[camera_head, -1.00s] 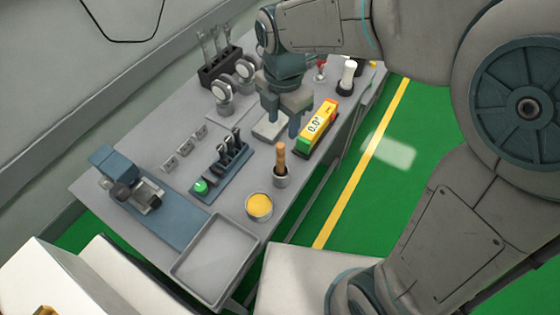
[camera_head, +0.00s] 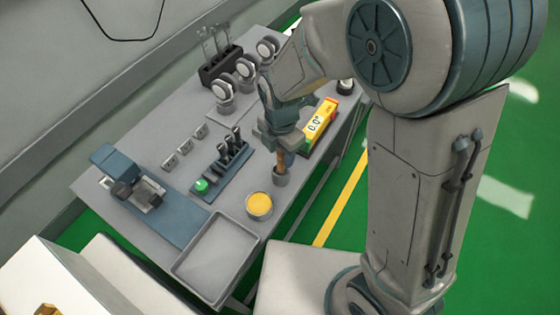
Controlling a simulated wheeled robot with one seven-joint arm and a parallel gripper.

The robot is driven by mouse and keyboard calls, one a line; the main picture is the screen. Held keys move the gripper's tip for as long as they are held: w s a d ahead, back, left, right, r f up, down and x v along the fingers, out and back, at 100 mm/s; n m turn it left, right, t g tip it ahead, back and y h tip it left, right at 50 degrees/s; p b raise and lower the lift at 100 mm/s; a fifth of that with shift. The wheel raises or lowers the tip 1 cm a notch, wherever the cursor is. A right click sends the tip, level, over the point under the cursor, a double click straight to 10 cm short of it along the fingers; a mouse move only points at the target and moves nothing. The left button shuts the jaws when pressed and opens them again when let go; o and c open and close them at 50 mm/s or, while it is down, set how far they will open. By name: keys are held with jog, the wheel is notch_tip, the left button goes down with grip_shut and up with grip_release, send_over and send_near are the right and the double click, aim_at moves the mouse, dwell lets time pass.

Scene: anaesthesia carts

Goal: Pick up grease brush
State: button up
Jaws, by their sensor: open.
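The grease brush (camera_head: 281,164) stands upright in a small grey cup (camera_head: 280,178) near the table's right edge. Only the lower part of its brown wooden handle shows. My gripper (camera_head: 281,150) is open and directly above the cup, with its fingers at the upper part of the handle. The gripper hides the top of the brush. I cannot tell whether the fingers touch it.
A tin of yellow grease (camera_head: 259,205) stands just in front of the cup. An empty grey tray (camera_head: 217,258) is at the front.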

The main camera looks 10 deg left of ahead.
grip_shut()
jog(key=shift+r, duration=0.1)
